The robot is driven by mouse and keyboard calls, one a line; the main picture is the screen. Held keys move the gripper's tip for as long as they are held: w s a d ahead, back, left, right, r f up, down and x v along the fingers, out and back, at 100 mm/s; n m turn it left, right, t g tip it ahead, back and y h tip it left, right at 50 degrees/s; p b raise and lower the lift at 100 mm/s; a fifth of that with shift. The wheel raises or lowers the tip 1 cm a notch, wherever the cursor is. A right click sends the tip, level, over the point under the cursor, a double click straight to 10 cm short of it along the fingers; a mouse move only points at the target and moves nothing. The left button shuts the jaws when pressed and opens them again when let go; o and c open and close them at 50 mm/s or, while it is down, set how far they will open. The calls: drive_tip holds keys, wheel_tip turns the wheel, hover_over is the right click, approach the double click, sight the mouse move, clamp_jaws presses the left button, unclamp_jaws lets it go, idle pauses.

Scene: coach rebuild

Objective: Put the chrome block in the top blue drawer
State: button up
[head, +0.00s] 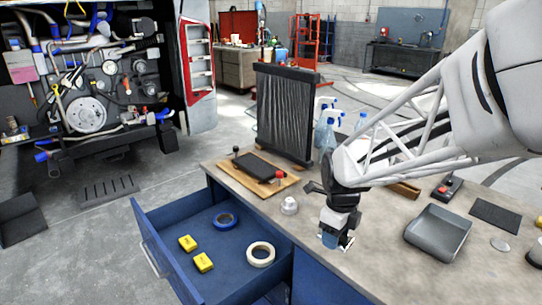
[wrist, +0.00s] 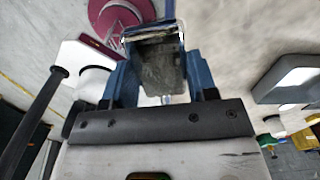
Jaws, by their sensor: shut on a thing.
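My gripper (head: 335,240) is low over the workbench near its front edge, to the right of the open drawer. In the wrist view its two blue fingers are closed on a shiny grey block, the chrome block (wrist: 158,66), which reflects its surroundings. The head view mostly hides the block behind the fingers. I cannot tell whether it touches the bench. The top blue drawer (head: 152,262) is pulled out at the lower left. Inside lie a blue tape roll (head: 225,220), a cream tape roll (head: 261,254) and two yellow blocks (head: 204,262), with bare floor between them.
A small white part (head: 289,205) stands on the bench between my gripper and a wooden board (head: 252,176) with a black plate. A tall dark radiator (head: 285,115) and spray bottles (head: 325,132) stand behind. A grey tray (head: 438,232) lies to the right.

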drive_tip(key=w+a, duration=0.4)
drive_tip(key=a, duration=0.4)
drive_tip(key=w+a, duration=0.4)
drive_tip(key=a, duration=0.5)
drive_tip(key=m, duration=0.1)
hover_over(222, 287)
wheel_tip(222, 287, down, 25)
drive_tip(key=shift+s+f, duration=0.1)
drive_tip(key=shift+f, duration=0.25)
drive_tip(key=shift+f, duration=3.1)
drive_tip(key=shift+f, duration=1.9)
drive_tip(key=shift+f, duration=0.1)
